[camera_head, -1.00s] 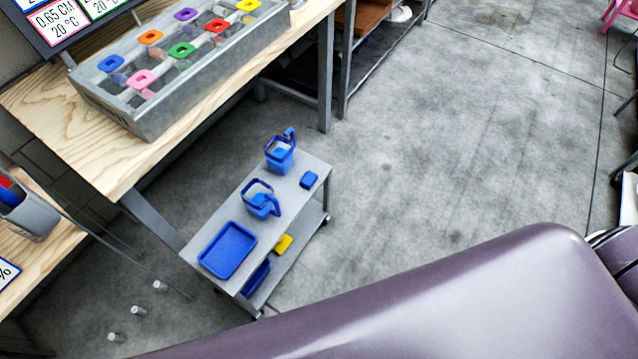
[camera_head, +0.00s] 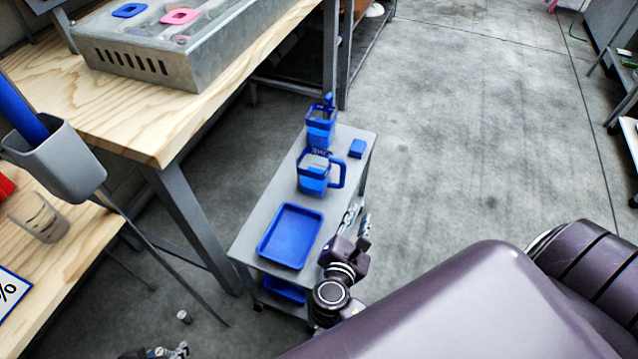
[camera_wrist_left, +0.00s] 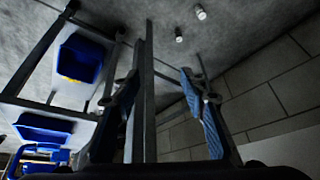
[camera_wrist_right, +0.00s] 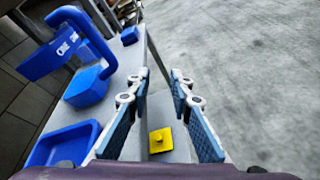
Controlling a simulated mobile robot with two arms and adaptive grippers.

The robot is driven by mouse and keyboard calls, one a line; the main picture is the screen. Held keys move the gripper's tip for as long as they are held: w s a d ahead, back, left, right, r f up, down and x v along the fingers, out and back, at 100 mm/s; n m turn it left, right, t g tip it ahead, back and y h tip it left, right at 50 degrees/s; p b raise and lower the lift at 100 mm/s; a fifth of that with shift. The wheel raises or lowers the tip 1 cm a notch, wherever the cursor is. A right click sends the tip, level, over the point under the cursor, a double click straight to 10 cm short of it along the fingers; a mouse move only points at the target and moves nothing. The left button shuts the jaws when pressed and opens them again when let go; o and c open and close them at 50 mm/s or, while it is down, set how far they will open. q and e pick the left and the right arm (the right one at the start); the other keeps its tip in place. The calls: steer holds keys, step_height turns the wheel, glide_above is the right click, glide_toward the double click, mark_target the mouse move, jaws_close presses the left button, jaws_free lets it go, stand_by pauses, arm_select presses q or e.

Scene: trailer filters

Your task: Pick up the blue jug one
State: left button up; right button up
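Two blue jugs stand on the top shelf of a grey trolley (camera_head: 350,160). The nearer jug (camera_head: 313,184) has a loop handle on its right side; the farther jug (camera_head: 320,132) stands just behind it. A blue jug with a thick handle (camera_wrist_right: 88,88) shows at upper left in the right wrist view. My right gripper (camera_head: 358,222) is open and empty by the trolley's right edge, apart from the jugs. Its spread fingers show in the right wrist view (camera_wrist_right: 160,90). My left gripper (camera_head: 165,352) is low at the bottom edge; in the left wrist view (camera_wrist_left: 163,90) it is open.
A blue tray (camera_head: 291,236) lies at the trolley's near end, and a small blue block (camera_head: 357,148) at its far right. A yellow item (camera_wrist_right: 161,140) sits lower down. A wooden workbench (camera_head: 150,125) stands left. Floor to the right is clear (camera_head: 460,130).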

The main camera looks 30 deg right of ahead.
mark_target(342, 177)
steer(key=w+a+r+n+t, duration=0.1)
steer(key=n, duration=0.1)
steer(key=w+a+r+n+t, duration=0.1)
steer(key=r+n, duration=0.1)
steer(key=w+a+r+n+t, duration=0.1)
steer(key=w+r+n, duration=0.1)
steer(key=shift+a+n+t+h+b, duration=0.3)
steer(key=shift+t+h+b, duration=0.1)
steer(key=shift+w+d+r, duration=0.1)
steer(key=shift+w+r, duration=0.05)
steer(key=shift+w, duration=0.05)
steer(key=x, duration=0.4)
steer(key=b+x, duration=0.1)
steer(key=x, duration=0.2)
steer(key=shift+w+r, duration=0.1)
steer(key=shift+r, duration=0.25)
arm_select(q)
steer(key=w+d+r+t+h, duration=0.1)
steer(key=w+d+r+t, duration=0.1)
steer(key=w+r+t, duration=0.2)
steer(key=shift+w+d+r, duration=0.15)
steer(key=shift+w+r, duration=0.9)
steer(key=shift+w, duration=0.55)
arm_select(e)
jaws_close()
